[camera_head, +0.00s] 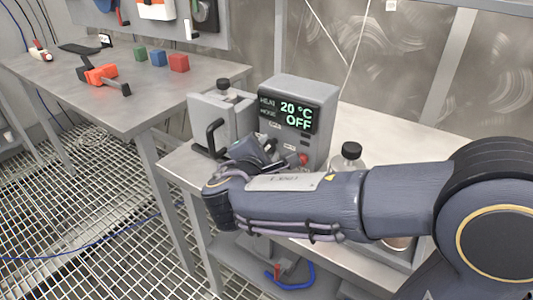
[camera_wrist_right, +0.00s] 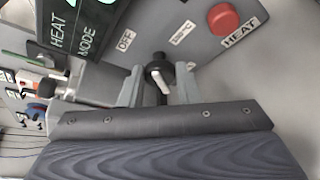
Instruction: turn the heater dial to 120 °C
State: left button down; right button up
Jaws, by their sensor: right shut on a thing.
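The heater (camera_head: 298,115) is a grey box on the bench, and its display (camera_head: 288,113) reads HEAT 20 °C, MODE OFF. My right gripper (camera_head: 268,150) is at the lower front of the heater, and the arm hides much of the panel there. In the right wrist view, the black dial with a white pointer (camera_wrist_right: 158,70) sits between the two grey fingers of my right gripper (camera_wrist_right: 157,85), which is shut on it. An OFF label (camera_wrist_right: 125,40) and a temperature label (camera_wrist_right: 182,33) are above the dial. My left gripper is not in view.
A red button (camera_wrist_right: 222,19) marked HEAT is right of the dial. A grey container with a black handle (camera_head: 210,138) stands left of the heater. A black-capped bottle (camera_head: 351,153) stands close behind my right forearm. Another table (camera_head: 130,98) holds tools and coloured blocks.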

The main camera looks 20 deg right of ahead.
jog(key=o, duration=1)
jog(key=p+v, duration=0.1)
jog(key=v, duration=0.6)
jog(key=shift+p, duration=0.3)
jog(key=shift+s+a+r, duration=0.1)
jog(key=shift+s+a, duration=0.15)
jog(key=shift+s, duration=0.1)
